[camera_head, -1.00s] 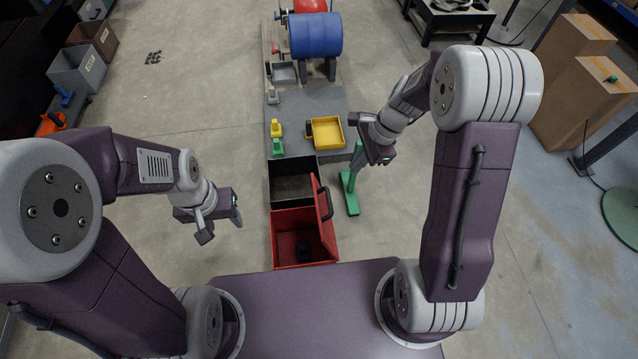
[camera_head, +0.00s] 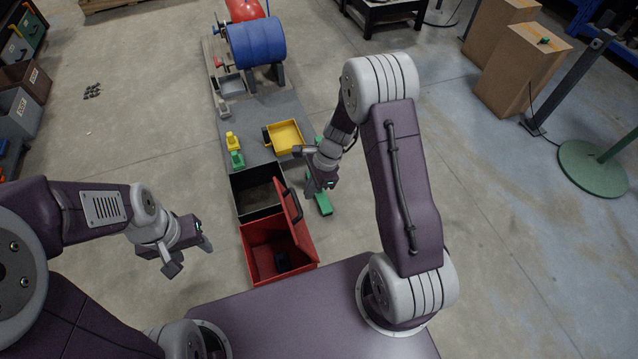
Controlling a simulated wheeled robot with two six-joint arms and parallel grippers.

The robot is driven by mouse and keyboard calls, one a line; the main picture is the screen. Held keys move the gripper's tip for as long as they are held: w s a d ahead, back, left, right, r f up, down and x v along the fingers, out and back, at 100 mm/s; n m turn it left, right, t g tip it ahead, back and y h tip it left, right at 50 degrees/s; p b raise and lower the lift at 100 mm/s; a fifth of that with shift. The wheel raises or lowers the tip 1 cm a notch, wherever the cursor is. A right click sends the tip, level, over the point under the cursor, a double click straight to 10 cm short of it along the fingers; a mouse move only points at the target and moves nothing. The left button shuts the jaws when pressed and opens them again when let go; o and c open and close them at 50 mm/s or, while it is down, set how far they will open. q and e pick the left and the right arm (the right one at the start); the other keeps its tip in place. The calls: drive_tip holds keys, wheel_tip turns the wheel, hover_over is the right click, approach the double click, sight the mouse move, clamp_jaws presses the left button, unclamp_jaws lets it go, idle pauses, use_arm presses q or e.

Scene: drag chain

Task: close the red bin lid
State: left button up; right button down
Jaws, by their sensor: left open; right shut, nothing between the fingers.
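The red bin (camera_head: 249,258) stands open in front of my base, with a small dark blue item (camera_head: 282,258) inside it. Its red lid (camera_head: 303,238) is raised on the bin's right side and carries a dark handle (camera_head: 291,203). My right gripper (camera_head: 315,193) is shut and empty, just right of the lid's upper part. I cannot tell whether it touches the lid. My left gripper (camera_head: 190,262) is open and empty, left of the bin and apart from it.
A black open bin (camera_head: 240,205) adjoins the red bin on its far side. Beyond are a yellow tray (camera_head: 284,137), small yellow and green pieces, and a blue barrel (camera_head: 256,43). A green stand (camera_head: 323,205) is behind my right gripper.

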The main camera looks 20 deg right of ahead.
drive_tip(key=shift+a+f, duration=0.2)
drive_tip(key=shift+a, duration=0.3)
drive_tip(key=shift+a+f, duration=0.2)
drive_tip(key=shift+a, duration=0.25)
